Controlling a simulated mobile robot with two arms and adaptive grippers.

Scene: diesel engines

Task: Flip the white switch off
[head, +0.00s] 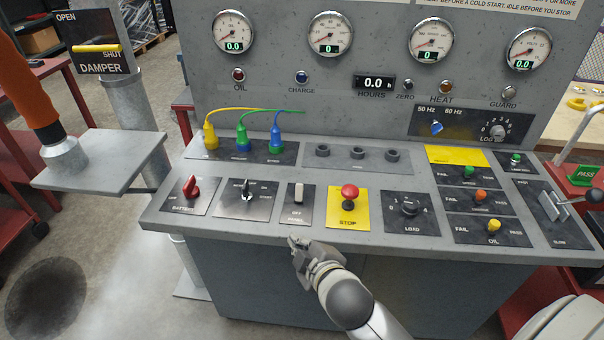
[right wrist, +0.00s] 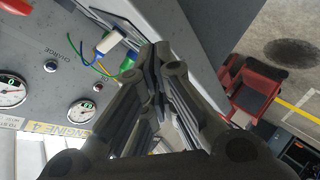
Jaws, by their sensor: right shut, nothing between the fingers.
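The white switch (head: 298,193) is an upright rocker on a dark plate at the front of the grey console, left of the red stop button. The picture is too small to tell which way it is tipped. My right gripper (head: 296,244) is shut and empty, just in front of the console's front edge, below the switch and apart from it. My left gripper is not in view.
The red stop button (head: 349,194) stands up right of the switch. The start selector (head: 247,193) and red battery knob (head: 192,187) are to its left. Yellow, green and blue plugs (head: 242,138) with cables stand behind. The load knob (head: 409,206) is farther right.

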